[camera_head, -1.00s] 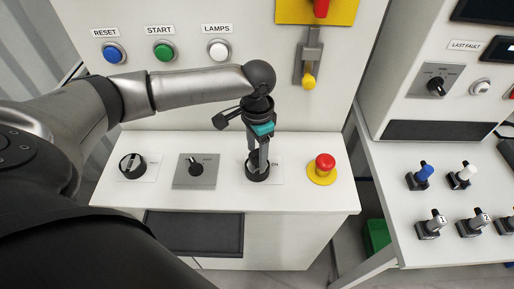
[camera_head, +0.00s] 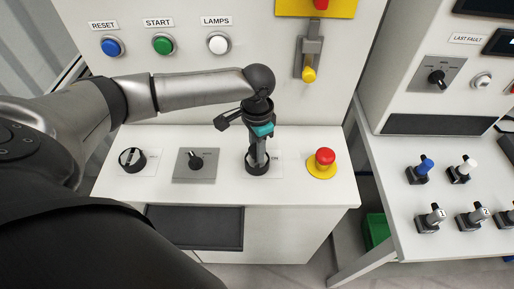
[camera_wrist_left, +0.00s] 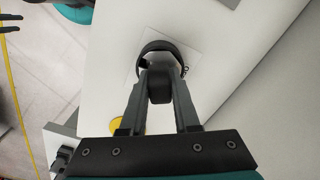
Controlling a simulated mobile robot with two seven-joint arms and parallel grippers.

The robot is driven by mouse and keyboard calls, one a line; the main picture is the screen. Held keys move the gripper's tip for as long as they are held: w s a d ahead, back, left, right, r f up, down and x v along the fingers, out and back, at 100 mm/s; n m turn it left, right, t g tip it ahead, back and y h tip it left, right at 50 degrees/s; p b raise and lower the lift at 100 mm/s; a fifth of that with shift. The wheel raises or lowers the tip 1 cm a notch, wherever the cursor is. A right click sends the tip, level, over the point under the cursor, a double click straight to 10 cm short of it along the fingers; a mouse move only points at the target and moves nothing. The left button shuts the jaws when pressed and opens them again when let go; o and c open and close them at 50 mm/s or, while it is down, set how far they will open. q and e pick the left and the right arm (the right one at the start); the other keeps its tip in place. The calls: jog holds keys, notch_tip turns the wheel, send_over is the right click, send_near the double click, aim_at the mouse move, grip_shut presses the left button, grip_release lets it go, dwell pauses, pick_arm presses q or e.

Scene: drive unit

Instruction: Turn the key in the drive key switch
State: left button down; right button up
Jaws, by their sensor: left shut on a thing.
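The drive key switch (camera_head: 249,169) is a round black switch on the white sloped desk, between a grey selector plate and the red mushroom button. My left gripper (camera_head: 259,160) points down onto it. In the left wrist view, the two fingers (camera_wrist_left: 159,88) are shut on the dark rounded head of the key (camera_wrist_left: 159,94). The switch's black collar (camera_wrist_left: 150,47) shows around and beyond the fingertips. The key's shaft and most of the switch label are hidden by the gripper. My right gripper does not show in the head view.
The red mushroom button (camera_head: 325,158) on its yellow base stands close right of the gripper. A selector switch (camera_head: 196,161) and a black knob (camera_head: 131,160) are to the left. Push buttons (camera_head: 163,44) and a yellow-tipped lever (camera_head: 309,74) are on the upright panel behind.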

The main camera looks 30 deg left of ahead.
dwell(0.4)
pick_arm(q)
jog(key=shift+r+n+p, duration=0.1)
jog(key=shift+n+p, duration=0.3)
jog(key=shift+p, duration=0.15)
jog(key=shift+n+p, duration=1.4)
jog(key=shift+p, duration=0.45)
jog(key=shift+n+p, duration=0.65)
jog(key=shift+n, duration=0.05)
